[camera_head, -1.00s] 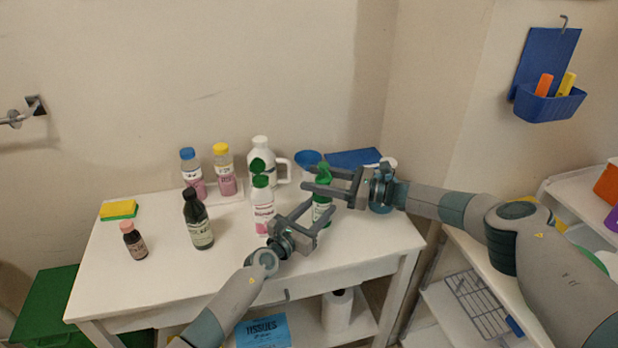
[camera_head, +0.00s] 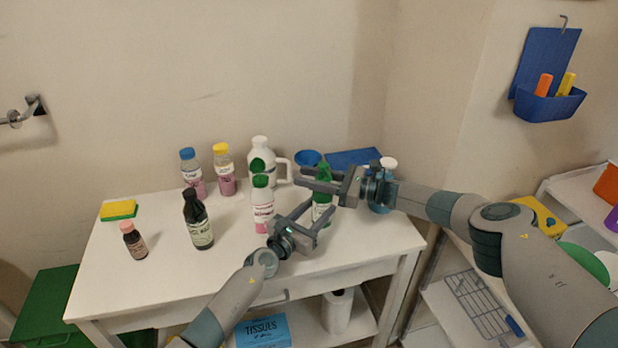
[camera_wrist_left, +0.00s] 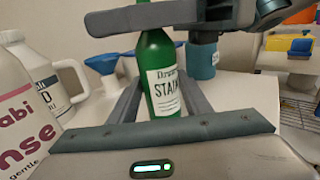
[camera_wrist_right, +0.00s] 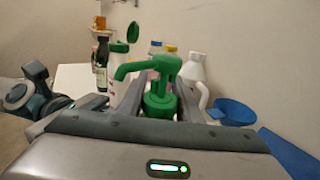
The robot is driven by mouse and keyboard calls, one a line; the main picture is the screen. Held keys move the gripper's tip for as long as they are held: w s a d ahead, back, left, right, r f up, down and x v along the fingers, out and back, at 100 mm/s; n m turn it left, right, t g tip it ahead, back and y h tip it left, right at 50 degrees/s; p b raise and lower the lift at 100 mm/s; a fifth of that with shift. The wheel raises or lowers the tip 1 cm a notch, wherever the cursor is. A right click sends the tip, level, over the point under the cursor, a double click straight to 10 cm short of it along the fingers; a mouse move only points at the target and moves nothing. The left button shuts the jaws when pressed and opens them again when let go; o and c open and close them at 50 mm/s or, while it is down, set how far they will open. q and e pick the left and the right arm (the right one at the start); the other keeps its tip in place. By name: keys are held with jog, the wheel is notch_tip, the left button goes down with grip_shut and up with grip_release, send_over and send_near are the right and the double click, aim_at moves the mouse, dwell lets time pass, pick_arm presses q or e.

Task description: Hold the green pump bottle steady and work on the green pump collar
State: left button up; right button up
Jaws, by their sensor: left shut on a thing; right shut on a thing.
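The green pump bottle (camera_head: 321,214) stands upright on the white table. My left gripper (camera_head: 322,208) is shut around its body. In the left wrist view, the green bottle (camera_wrist_left: 150,55) with its white label shows between the fingers. My right gripper (camera_head: 301,177) is shut at the bottle's neck, above the left one. In the right wrist view, the green pump collar (camera_wrist_right: 160,103) sits between the fingers, below the green pump head (camera_wrist_right: 150,68), whose spout points left. The fingers hide the collar's sides.
A white green-capped bottle (camera_head: 262,207) stands close left of the grippers. A white jug (camera_head: 262,155), a blue funnel (camera_head: 308,158) and a blue bottle (camera_head: 381,205) stand nearby. A dark bottle (camera_head: 199,222) is further left.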

jog(key=shift+w+d+m+t, duration=0.1)
jog(key=shift+w+m+t, duration=0.1)
jog(key=shift+m+t, duration=0.3)
jog(key=shift+w+d+m+t+h, duration=0.1)
jog(key=shift+w+m+t+h, duration=0.1)
jog(key=shift+m+t+h, duration=0.7)
jog(key=shift+w+d+m+t+h, duration=0.15)
jog(key=shift+m+t+h, duration=0.3)
jog(key=shift+t, duration=0.7)
jog(key=shift+w+a+m+t+h, duration=0.1)
jog(key=shift+w+m+t+h, duration=0.15)
jog(key=shift+m+t+h, duration=0.6)
jog(key=shift+w+d+m+t, duration=0.1)
jog(key=shift+d+m+t, duration=0.2)
jog(key=shift+t, duration=0.4)
jog(key=shift+a, duration=0.1)
jog(key=o, duration=1.1)
jog(key=shift+c, duration=0.2)
jog(key=v, duration=1.2)
jog(key=shift+r, duration=0.15)
